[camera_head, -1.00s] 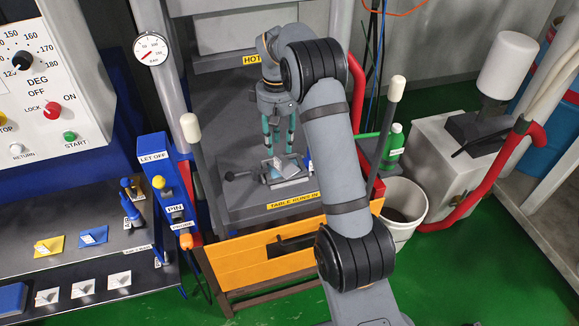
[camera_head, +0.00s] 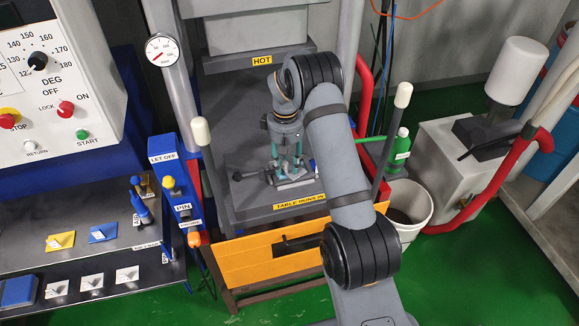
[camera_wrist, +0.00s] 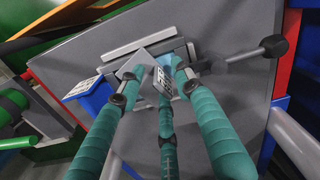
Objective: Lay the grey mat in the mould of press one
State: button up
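The grey mat (camera_wrist: 133,62) lies tilted over the mould in the wrist view, with a pale printed tag (camera_wrist: 162,81) beside it. The mould (camera_head: 290,178) is a small grey block on the dark press table, with a light blue patch showing at its middle. My gripper (camera_wrist: 155,84) has three teal fingers pointing down, their tips at the mat and its tag. In the head view my gripper (camera_head: 287,170) is low over the mould. The fingertips stand apart, but whether they pinch the tag is hidden. The mat's contact with the mould is unclear.
A black-knobbed handle (camera_wrist: 272,46) sticks out from the mould. A blue labelled piece (camera_wrist: 84,88) is beside it. The HOT plate (camera_head: 262,60) hangs above. White-topped posts (camera_head: 403,95) flank the table. Yellow (camera_head: 60,241) and blue (camera_head: 103,233) mats lie on the left shelf.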

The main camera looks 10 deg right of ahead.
jog(key=shift+c, duration=1.2)
grip_shut()
jog(key=shift+r, duration=0.1)
